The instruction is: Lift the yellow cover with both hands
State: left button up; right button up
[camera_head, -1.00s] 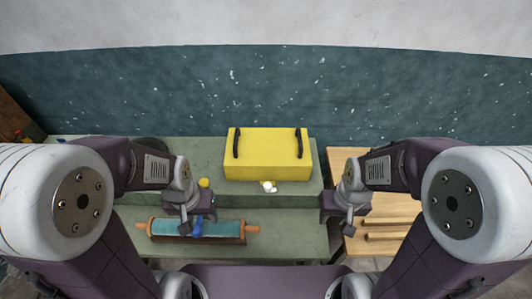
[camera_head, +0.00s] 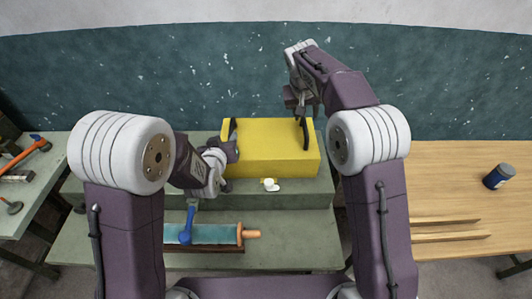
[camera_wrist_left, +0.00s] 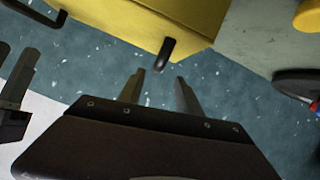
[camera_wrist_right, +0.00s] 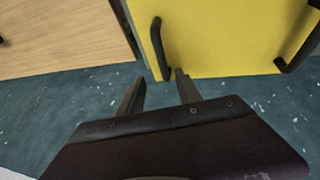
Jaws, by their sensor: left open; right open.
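The yellow cover (camera_head: 270,158) is a box shape resting on the raised green shelf, with a black handle at each end. My left gripper (camera_head: 232,151) is at its left side by the left handle (camera_head: 229,127). In the left wrist view my open, empty fingers (camera_wrist_left: 160,82) point at that handle (camera_wrist_left: 167,48), just short of it. My right gripper (camera_head: 299,103) is above and behind the right handle (camera_head: 305,134). In the right wrist view my open, empty fingers (camera_wrist_right: 155,84) are close to that handle (camera_wrist_right: 160,50); contact is unclear.
A white object (camera_head: 270,185) lies before the cover. A teal roll with orange ends (camera_head: 215,234) and a blue tool (camera_head: 187,225) are on the lower green level. A wooden table (camera_head: 440,190) with a blue can (camera_head: 498,177) stands right; a hammer (camera_head: 28,157) lies far left.

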aim_at(232, 131)
pick_arm(q)
jog(key=shift+s+d+f, duration=0.1)
jog(key=shift+d+f, duration=0.15)
jog(key=shift+f, duration=0.2)
jog(key=shift+s+r, duration=0.3)
jog(key=x, duration=0.9)
jog(key=shift+w+f, duration=0.15)
pick_arm(e)
jog(key=x, duration=0.9)
jog(key=shift+s+a+f, duration=0.25)
pick_arm(q)
grip_shut()
pick_arm(e)
grip_shut()
